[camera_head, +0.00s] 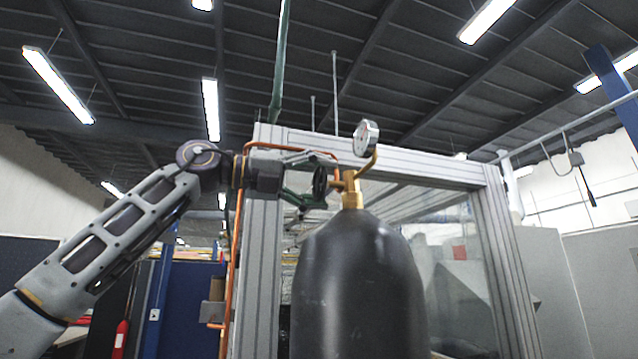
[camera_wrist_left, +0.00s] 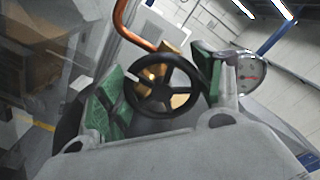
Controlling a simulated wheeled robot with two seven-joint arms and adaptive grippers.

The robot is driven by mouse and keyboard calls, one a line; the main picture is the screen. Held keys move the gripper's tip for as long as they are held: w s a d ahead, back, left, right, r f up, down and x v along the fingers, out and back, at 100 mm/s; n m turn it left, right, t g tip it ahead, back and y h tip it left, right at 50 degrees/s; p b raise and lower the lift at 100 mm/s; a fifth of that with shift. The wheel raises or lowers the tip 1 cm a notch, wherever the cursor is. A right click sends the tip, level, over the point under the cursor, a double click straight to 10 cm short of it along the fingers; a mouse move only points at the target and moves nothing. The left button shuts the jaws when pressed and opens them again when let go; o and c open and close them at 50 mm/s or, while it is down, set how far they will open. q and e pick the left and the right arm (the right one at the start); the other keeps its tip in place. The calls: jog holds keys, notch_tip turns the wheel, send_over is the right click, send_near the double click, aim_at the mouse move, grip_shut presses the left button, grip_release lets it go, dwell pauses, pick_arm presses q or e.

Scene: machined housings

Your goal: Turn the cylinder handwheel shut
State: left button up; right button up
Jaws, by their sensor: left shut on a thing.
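A dark gas cylinder (camera_head: 358,285) stands upright in front of me in the head view, with a brass valve (camera_head: 351,190) on top. The black spoked handwheel (camera_head: 320,183) sits on the valve's left side. My left gripper (camera_head: 318,180) reaches it from the left, its fingers above and below the wheel. In the left wrist view the handwheel (camera_wrist_left: 164,87) faces the camera between the two green finger pads, and the left gripper (camera_wrist_left: 160,90) is shut on it. Brass valve parts (camera_wrist_left: 172,58) show behind the wheel. My right gripper is in neither view.
A round pressure gauge (camera_head: 366,137) rises from the valve, close above the gripper; it also shows in the wrist view (camera_wrist_left: 251,74). A copper pipe (camera_head: 236,250) runs up beside a grey metal frame (camera_head: 262,270) behind the cylinder.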

pick_arm(q)
jog(key=m, duration=0.4)
jog(key=shift+d+f, duration=0.1)
jog(key=m, duration=0.4)
jog(key=shift+s+m, duration=0.15)
jog(key=shift+m, duration=0.25)
jog(key=m, duration=0.4)
jog(key=shift+s+d+m, duration=0.15)
jog(key=shift+m, duration=0.25)
jog(key=shift+s+f+m, duration=0.1)
jog(key=shift+m, duration=1.7)
jog(key=o, duration=1)
jog(key=shift+o, duration=0.2)
jog(key=shift+r, duration=0.2)
